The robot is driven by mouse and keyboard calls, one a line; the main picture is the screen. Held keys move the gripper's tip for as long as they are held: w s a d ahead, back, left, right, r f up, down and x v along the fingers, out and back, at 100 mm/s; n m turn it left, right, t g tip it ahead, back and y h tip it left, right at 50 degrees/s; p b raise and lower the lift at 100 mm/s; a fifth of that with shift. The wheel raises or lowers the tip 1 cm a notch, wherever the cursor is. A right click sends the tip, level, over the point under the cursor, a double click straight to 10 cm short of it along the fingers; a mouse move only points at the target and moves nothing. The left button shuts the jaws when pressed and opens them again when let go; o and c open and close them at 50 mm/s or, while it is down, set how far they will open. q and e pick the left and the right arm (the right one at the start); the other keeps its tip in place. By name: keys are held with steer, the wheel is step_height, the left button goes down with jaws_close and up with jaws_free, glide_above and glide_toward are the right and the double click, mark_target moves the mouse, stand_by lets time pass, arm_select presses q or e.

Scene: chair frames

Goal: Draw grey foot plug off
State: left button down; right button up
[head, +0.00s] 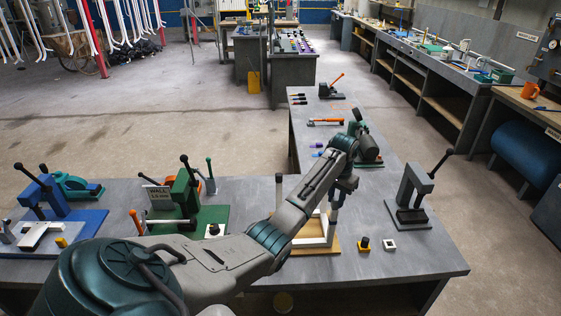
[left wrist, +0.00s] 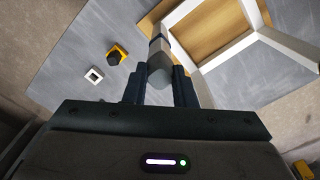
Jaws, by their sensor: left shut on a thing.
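A white chair frame (head: 327,232) with square corners lies on a wooden board (head: 335,243) on the grey bench; its white tubes (left wrist: 225,48) also show in the left wrist view. My left gripper (head: 337,200) reaches down over the right side of the frame. In the left wrist view its two dark fingers (left wrist: 160,84) are shut on the grey foot plug (left wrist: 160,70). The plug appears in line with a white upright leg tube behind it; I cannot tell whether they touch. In the head view the plug is largely hidden. My right gripper is not in view.
A black-and-yellow piece (head: 364,243) and a white square piece with a dark centre (head: 390,245) stand right of the board. A grey lever press (head: 411,200) stands farther right. A green press (head: 184,200) stands to the left. The bench's front right corner is clear.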

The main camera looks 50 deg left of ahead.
arm_select(q)
steer(key=shift+r, duration=2.5)
